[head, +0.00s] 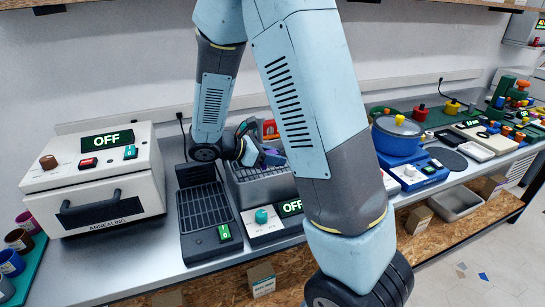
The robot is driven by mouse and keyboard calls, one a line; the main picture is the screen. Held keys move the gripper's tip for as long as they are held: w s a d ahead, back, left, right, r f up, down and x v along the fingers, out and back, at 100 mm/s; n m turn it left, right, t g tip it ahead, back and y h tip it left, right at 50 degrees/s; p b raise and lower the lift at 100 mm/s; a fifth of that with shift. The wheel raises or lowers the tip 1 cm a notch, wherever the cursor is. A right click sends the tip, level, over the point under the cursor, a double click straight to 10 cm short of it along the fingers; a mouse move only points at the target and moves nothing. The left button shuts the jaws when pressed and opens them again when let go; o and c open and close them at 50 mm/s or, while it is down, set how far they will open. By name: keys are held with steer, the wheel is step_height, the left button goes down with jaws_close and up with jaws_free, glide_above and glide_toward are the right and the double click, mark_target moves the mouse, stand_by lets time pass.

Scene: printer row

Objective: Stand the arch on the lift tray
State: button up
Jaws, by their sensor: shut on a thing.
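My gripper (265,158) is small in the head view, beyond my forearm, low over a grey bath with a grid tray (262,172). It is shut on a small purple-blue piece (273,159), which I take to be the arch; its outline is too small and covered to make out. I cannot tell whether the piece touches the grid. A black grid tray (205,208) with a green switch lies just left of the bath. Which of the two is the lift tray is not clear from this view. My arm hides the bath's right side.
An annealing oven (95,185) reading OFF stands at left, beside coloured cups (15,250). A control box (272,220) reading OFF fronts the bath. A small red arch-shaped thing (270,127) stands behind my gripper. A blue pot (397,135) sits right of my arm.

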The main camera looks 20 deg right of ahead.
steer(key=shift+f, duration=0.1)
steer(key=o, duration=1)
steer(key=shift+o, duration=0.2)
